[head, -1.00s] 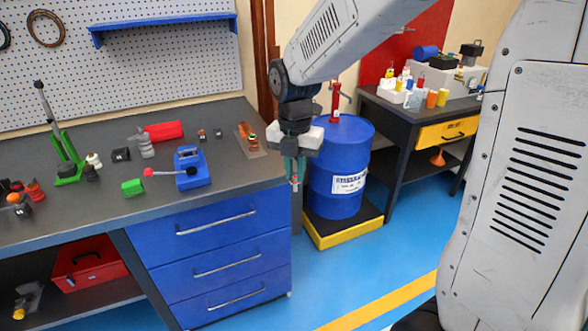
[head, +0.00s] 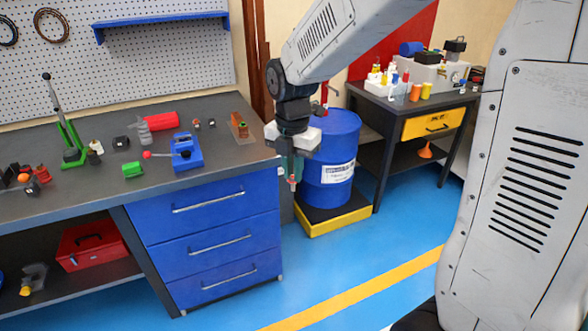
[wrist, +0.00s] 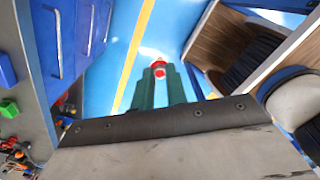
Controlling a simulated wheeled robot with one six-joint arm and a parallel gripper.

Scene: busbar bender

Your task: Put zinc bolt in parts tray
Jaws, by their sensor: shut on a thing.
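My gripper (head: 291,178) hangs in front of the right end of the workbench, beside the blue barrel and above the floor. In the wrist view my gripper (wrist: 158,75) has its two green fingers close together on a small red and pale thing (wrist: 159,66). A red spot (head: 292,182) also shows at the fingertips in the head view. Most of the held thing is hidden by the fingers, and I cannot tell from its look that it is the zinc bolt. I cannot pick out the parts tray for certain.
The workbench (head: 95,192) with blue drawers (head: 215,235) stands left, carrying several tools. The blue barrel (head: 335,150) stands on a yellow-edged base (head: 345,218). A far table (head: 435,105) holds a white holder (head: 377,87) with small containers. Blue floor (head: 400,220) is open ahead.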

